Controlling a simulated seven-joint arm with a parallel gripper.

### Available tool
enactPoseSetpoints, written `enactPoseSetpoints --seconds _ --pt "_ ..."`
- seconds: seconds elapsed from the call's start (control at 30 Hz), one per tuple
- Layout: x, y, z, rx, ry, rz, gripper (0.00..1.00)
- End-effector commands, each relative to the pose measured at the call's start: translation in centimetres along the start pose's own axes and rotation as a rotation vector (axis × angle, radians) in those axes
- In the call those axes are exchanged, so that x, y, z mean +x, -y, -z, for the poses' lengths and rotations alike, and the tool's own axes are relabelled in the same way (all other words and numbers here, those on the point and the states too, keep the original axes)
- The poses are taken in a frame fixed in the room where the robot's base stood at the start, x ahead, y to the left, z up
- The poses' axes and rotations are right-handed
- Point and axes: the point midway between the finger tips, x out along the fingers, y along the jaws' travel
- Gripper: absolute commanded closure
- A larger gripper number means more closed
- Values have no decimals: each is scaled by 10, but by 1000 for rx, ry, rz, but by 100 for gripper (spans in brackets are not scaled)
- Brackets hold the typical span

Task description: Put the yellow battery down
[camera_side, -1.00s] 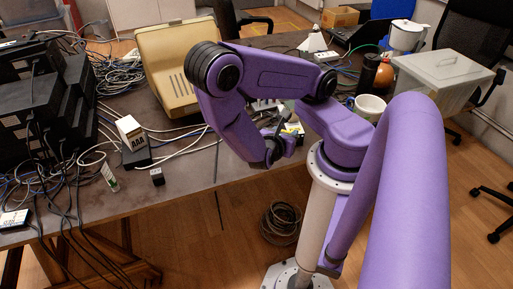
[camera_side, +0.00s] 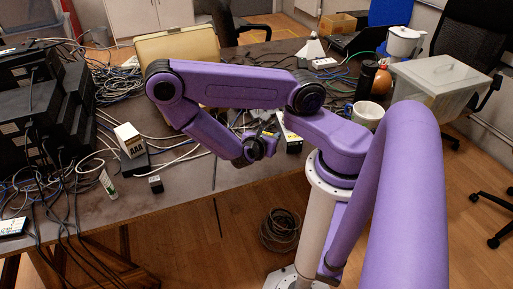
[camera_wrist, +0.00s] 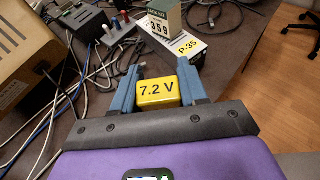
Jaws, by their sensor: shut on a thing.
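The yellow battery (camera_wrist: 158,92), marked "7.2 V", sits between the two blue fingers of my gripper (camera_wrist: 160,88) in the wrist view. My gripper is shut on it. Whether the battery touches the table (camera_side: 190,185) is not clear.
Cables and a beige case (camera_wrist: 25,55) are at left. A mug (camera_side: 367,115) stands right of my gripper in the side view.

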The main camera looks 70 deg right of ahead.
Motion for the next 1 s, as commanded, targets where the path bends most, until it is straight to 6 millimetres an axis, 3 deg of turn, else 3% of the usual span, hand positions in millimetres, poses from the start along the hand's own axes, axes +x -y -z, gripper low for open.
enactPoseSetpoints --seconds 0.43,0.7,1.0 --pt "12 -14 5 1 -3 1 90" --pt "46 -43 37 5 -4 2 90" --pt "59 -56 50 5 -3 1 90"
